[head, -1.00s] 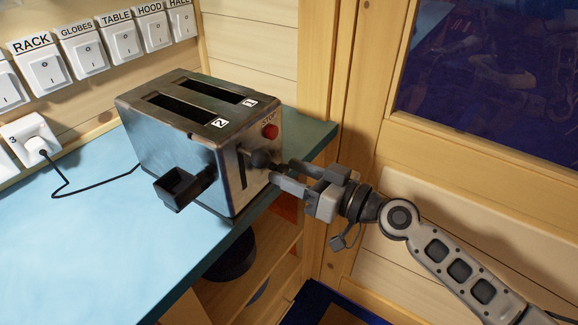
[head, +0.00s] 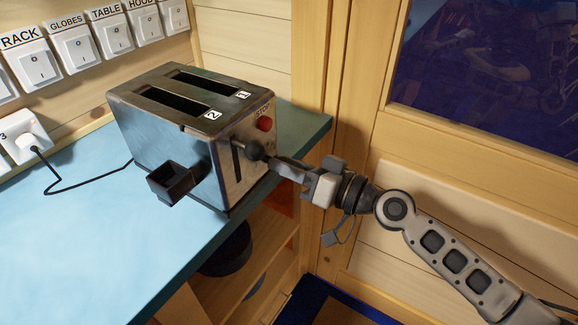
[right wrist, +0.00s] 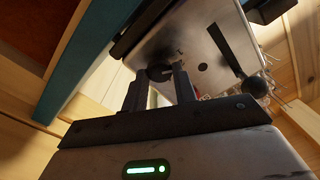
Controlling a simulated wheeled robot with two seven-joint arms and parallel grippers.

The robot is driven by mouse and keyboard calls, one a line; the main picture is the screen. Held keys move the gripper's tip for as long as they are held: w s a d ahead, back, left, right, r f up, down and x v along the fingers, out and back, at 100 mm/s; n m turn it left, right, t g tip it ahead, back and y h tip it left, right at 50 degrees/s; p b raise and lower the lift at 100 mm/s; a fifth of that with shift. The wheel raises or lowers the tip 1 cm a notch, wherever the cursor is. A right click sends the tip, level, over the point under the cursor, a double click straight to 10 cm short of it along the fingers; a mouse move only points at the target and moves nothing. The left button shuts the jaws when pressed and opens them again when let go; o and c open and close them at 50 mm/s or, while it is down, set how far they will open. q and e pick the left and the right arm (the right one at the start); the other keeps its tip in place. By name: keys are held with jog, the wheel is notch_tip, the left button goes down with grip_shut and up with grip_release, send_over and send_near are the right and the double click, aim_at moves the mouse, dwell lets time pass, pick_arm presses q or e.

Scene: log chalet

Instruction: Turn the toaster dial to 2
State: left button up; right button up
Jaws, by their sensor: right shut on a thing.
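The metal toaster (head: 165,135) stands on the blue counter, with slots labelled 1 and 2 on top. Its end face carries a red stop button (head: 264,123) and a black ball-ended lever (head: 254,150) beside a vertical slot; the ball also shows in the right wrist view (right wrist: 256,87). My right gripper (head: 274,164) is at this face, just past the lever ball. In the right wrist view its fingers (right wrist: 160,80) are shut on the small dark dial (right wrist: 157,73). The dial is hidden in the head view, and its markings cannot be read. My left gripper is not in view.
Labelled wall switches (head: 75,48) and a plugged-in cord (head: 60,192) are at left. The counter (head: 70,255) is clear in front. A wooden wall and window are at right.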

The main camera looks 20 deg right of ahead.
jog(key=shift+r+m, duration=0.1)
jog(key=shift+m, duration=1.1)
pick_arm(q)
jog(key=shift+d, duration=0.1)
pick_arm(e)
jog(key=shift+m, duration=0.3)
jog(key=o, duration=1)
pick_arm(q)
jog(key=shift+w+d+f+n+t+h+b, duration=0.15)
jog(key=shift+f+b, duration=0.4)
jog(key=shift+b, duration=0.95)
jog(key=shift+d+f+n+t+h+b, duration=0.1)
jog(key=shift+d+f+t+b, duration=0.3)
jog(key=shift+b, duration=1.05)
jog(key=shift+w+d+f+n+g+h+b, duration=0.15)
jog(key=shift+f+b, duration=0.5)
jog(key=shift+b, duration=0.85)
pick_arm(e)
jog(key=shift+v, duration=7.95)
